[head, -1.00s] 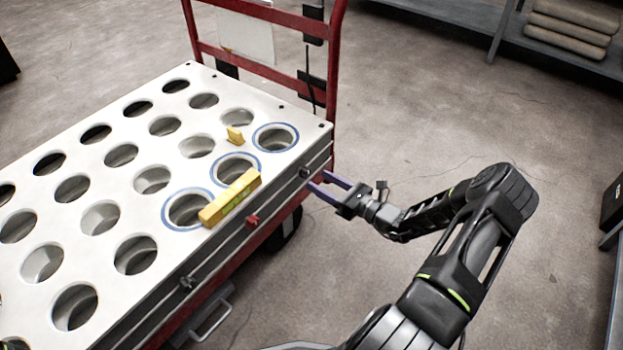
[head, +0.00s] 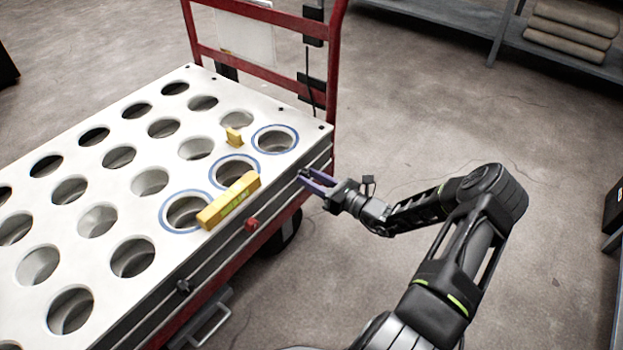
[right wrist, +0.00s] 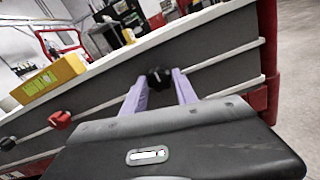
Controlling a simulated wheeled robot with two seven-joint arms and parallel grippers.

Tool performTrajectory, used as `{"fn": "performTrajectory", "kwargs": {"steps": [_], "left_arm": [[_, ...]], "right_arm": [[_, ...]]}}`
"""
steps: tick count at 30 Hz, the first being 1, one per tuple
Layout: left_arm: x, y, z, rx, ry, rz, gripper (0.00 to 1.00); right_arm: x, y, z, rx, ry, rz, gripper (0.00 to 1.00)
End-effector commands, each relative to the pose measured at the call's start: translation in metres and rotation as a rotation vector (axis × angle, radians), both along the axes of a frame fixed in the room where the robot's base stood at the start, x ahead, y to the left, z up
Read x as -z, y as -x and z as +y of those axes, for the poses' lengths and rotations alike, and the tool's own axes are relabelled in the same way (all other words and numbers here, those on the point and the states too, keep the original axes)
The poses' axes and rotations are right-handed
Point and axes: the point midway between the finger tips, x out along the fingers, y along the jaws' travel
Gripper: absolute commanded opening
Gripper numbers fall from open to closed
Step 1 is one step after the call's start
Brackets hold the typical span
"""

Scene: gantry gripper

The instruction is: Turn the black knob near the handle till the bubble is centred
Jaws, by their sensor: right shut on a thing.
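The black knob (right wrist: 158,77) near the red handle (head: 334,60) sits on the cart's side rail. My right gripper (head: 304,177) is shut on this knob, with one purple finger on either side of it in the right wrist view. In the head view the fingers largely hide the knob. A long yellow level (head: 215,212) with a green vial lies on the white top, and also shows in the right wrist view (right wrist: 48,80). A small yellow level (head: 234,136) is farther back. The bubbles are too small to read. My left gripper is not in view.
The white plate (head: 215,108) has many round holes, some ringed blue. A red knob (head: 252,224) and another black knob (head: 183,286) are along the same side. A grey shelf (head: 470,40) stands at the back right. The floor right of the cart is clear.

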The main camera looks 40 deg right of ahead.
Motion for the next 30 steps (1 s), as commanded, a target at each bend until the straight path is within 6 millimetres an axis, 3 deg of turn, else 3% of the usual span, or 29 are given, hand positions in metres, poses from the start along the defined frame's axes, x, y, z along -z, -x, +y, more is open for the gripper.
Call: {"fn": "performTrajectory", "kwargs": {"steps": [9, 20, 30], "left_arm": [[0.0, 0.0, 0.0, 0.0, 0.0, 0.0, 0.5], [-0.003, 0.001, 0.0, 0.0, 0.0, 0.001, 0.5], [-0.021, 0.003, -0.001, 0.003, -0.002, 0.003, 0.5]], "right_arm": [[0.0, 0.0, 0.0, -0.001, 0.0, 0.0, 0.0], [-0.001, 0.0, 0.0, -0.001, -0.023, 0.008, 0.0], [-0.003, 0.0, 0.001, 0.0, -0.175, 0.054, 0.0]]}}
